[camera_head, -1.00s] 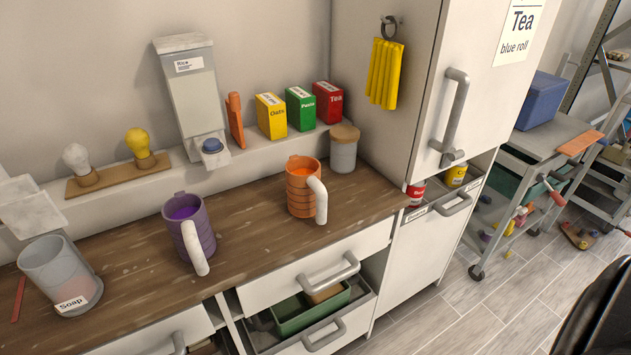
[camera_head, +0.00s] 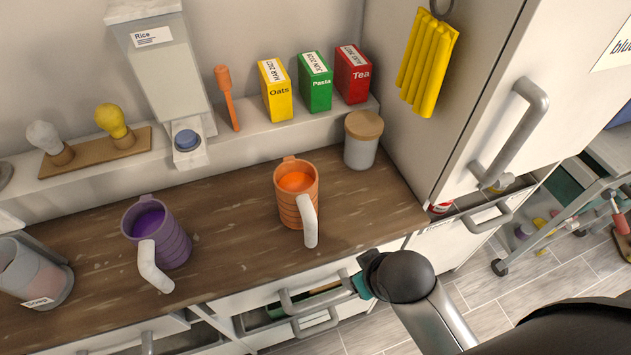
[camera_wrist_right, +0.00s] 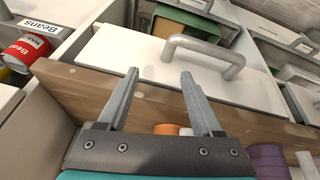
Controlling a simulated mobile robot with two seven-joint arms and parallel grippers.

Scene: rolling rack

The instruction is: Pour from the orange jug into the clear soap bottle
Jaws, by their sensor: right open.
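The orange jug (camera_head: 298,197) stands upright on the wooden counter, with orange contents and a pale handle facing the front. A small part of the orange jug (camera_wrist_right: 167,129) shows behind my right gripper's fingers in the wrist view. The clear soap bottle (camera_head: 42,275), labelled Soap, stands at the counter's left end, cut by the picture edge. My right gripper (camera_wrist_right: 160,75) is open and empty, apart from the jug. In the head view my right arm is in front of the counter, below and right of the jug. My left gripper is not in view.
A purple jug (camera_head: 160,233) stands between the bottle and the orange jug. A lidded canister (camera_head: 362,148) stands behind right of the orange jug. A shelf holds boxes and a rice dispenser (camera_head: 165,75). Drawer handles (camera_head: 318,292) stick out below the counter; a tall cabinet (camera_head: 500,60) stands right.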

